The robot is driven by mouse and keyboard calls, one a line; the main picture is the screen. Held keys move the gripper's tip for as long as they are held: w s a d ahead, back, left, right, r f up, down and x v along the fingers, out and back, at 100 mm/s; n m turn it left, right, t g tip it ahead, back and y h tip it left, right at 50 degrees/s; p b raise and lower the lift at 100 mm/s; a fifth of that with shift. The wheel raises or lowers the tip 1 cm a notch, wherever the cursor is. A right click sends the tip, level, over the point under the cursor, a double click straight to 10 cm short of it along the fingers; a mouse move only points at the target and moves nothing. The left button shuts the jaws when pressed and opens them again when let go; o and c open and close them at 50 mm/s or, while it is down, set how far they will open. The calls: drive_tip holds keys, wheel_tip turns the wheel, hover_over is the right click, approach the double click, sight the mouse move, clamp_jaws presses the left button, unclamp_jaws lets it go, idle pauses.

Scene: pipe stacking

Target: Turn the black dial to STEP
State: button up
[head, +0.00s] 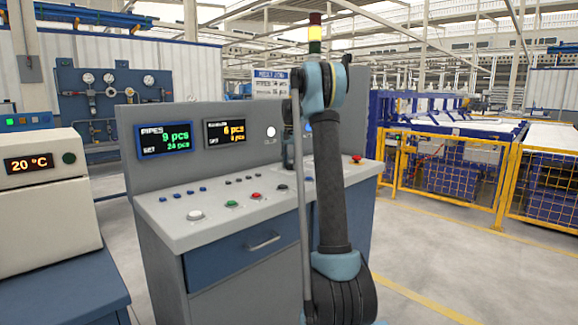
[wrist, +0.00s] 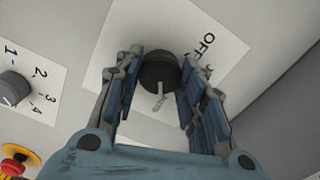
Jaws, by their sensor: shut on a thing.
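The black dial (wrist: 157,70) sits on a white label plate (wrist: 212,36) in the wrist view. The word OFF is printed to its upper right; no STEP mark is readable. The dial's pale pointer line faces the bottom of the picture. My gripper (wrist: 161,66) has one blue finger on each side of the dial and is shut on it. In the head view my arm stands in front of the console's right part and hides the dial; the gripper is mostly hidden there too.
A grey knob (wrist: 14,89) marked 1 to 4 and a red stop button (wrist: 15,165) on yellow lie left of the dial. The grey console (head: 185,225) carries several buttons and two displays (head: 163,139). A yellow fence (head: 440,165) stands at right, with open floor before it.

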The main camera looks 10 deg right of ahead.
sight(291, 164)
drive_tip(key=n, duration=0.3)
drive_tip(key=shift+n, duration=2)
drive_tip(key=o, duration=1.1)
wheel_tip(291, 164, up, 12)
drive_tip(key=shift+w+f, duration=0.1)
